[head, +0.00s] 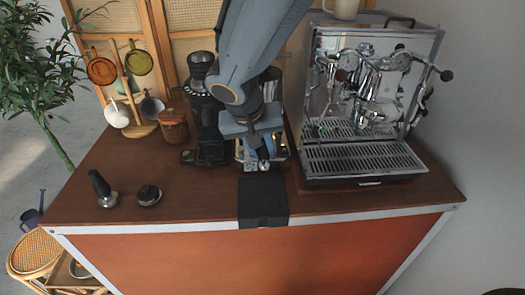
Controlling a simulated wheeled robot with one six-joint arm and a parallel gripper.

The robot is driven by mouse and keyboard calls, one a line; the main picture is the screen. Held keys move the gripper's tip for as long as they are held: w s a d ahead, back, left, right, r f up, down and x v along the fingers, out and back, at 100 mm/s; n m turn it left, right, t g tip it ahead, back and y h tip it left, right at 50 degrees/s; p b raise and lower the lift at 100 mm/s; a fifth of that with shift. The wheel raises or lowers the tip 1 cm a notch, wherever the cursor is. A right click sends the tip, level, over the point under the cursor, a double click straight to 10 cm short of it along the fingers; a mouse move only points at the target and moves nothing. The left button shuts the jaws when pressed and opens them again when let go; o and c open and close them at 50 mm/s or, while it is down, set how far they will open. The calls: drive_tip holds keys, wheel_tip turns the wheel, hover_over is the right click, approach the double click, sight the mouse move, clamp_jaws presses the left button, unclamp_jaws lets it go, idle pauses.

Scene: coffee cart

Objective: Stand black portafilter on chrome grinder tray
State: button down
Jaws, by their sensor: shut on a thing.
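My gripper (263,153) points down at the front of the chrome grinder (279,143), which stands left of the espresso machine and is largely hidden by my arm. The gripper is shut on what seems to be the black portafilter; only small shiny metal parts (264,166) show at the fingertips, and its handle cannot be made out. The chrome grinder's tray (241,157) shows only in part, at the gripper's left. I cannot tell whether the portafilter touches the tray.
A black grinder (210,130) stands close on the left. The espresso machine (365,110) stands close on the right. A black mat (262,205) hangs over the front edge. A tamper (102,188) and a dark puck-shaped tool (149,195) stand at front left; a cup rack (140,130) stands behind.

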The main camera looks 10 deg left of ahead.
drive_tip(key=shift+f+b, duration=1.65)
drive_tip(key=shift+b, duration=0.25)
drive_tip(key=shift+s+d+f+b, duration=0.1)
drive_tip(key=shift+s+f+b, duration=0.15)
drive_tip(key=shift+f+b, duration=0.5)
idle(0.8)
drive_tip(key=c, duration=1.5)
unclamp_jaws()
drive_tip(key=shift+o, duration=0.6)
drive_tip(key=shift+r, duration=0.15)
drive_tip(key=shift+r, duration=0.4)
drive_tip(key=shift+b+v, duration=0.55)
drive_tip(key=shift+v, duration=3)
